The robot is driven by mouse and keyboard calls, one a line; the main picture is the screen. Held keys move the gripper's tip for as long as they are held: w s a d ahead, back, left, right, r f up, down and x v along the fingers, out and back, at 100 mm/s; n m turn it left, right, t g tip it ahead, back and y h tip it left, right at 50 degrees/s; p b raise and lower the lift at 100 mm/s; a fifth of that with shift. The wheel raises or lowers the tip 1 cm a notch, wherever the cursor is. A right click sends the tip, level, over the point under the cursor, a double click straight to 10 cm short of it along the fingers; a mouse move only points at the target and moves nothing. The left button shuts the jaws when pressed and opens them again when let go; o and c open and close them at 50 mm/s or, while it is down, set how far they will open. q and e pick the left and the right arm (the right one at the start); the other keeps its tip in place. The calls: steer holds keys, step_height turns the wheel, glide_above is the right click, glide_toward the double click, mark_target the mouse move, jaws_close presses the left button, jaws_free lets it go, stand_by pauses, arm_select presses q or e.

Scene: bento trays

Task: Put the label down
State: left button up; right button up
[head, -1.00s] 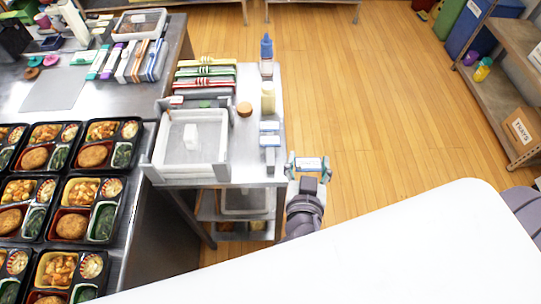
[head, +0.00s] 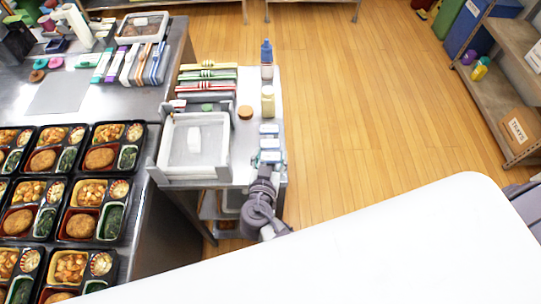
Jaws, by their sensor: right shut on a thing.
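My right gripper (head: 267,158) reaches over the right front part of the small grey cart (head: 220,177). It is shut on a small white and blue label (head: 271,156), which the fingers partly cover. Just behind it on the cart top lie similar small white and blue pieces (head: 269,129). I cannot tell whether the held label touches the cart top. My left gripper is not in view.
A white tray (head: 166,150) with a small white block stands left on the cart. Behind are a round brown lid (head: 245,112), a cream bottle (head: 267,101) and a blue-capped bottle (head: 266,52). Bento trays (head: 84,235) fill the left table.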

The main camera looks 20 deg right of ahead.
steer(key=shift+f, duration=0.55)
steer(key=shift+f+b, duration=0.15)
steer(key=shift+b, duration=0.35)
steer(key=o, duration=0.7)
